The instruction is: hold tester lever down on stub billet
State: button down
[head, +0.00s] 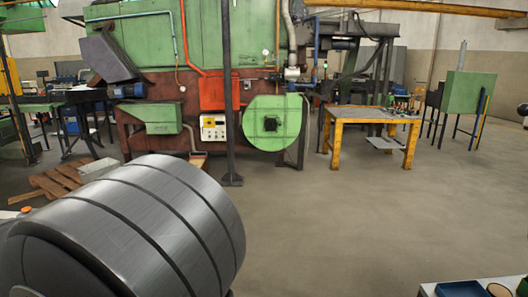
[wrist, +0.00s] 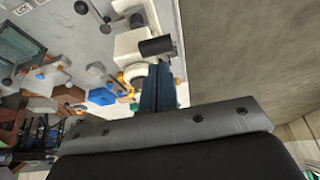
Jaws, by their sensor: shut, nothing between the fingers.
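In the wrist view my gripper (wrist: 156,72) is shut, its dark blue fingers together and nothing seen between them. Just beyond the fingertips is a white machine (wrist: 130,44), which looks like the tester. Thin rods with dark ball knobs (wrist: 82,7) stand at the upper left beside the machine; one may be the lever. I cannot tell whether the fingers touch anything. The head view shows neither the gripper nor the tester clearly.
In the wrist view a blue block (wrist: 102,96) and other small items crowd the left; a bare grey surface fills the right.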

jog(key=shift+f, duration=0.4)
jog(key=shift+f, duration=0.3)
jog(key=shift+r, duration=0.1)
dwell(1.0)
jog(key=shift+r, duration=0.5)
jog(key=shift+r, duration=2.55)
jog(key=shift+f, duration=0.1)
jog(key=shift+f, duration=2.7)
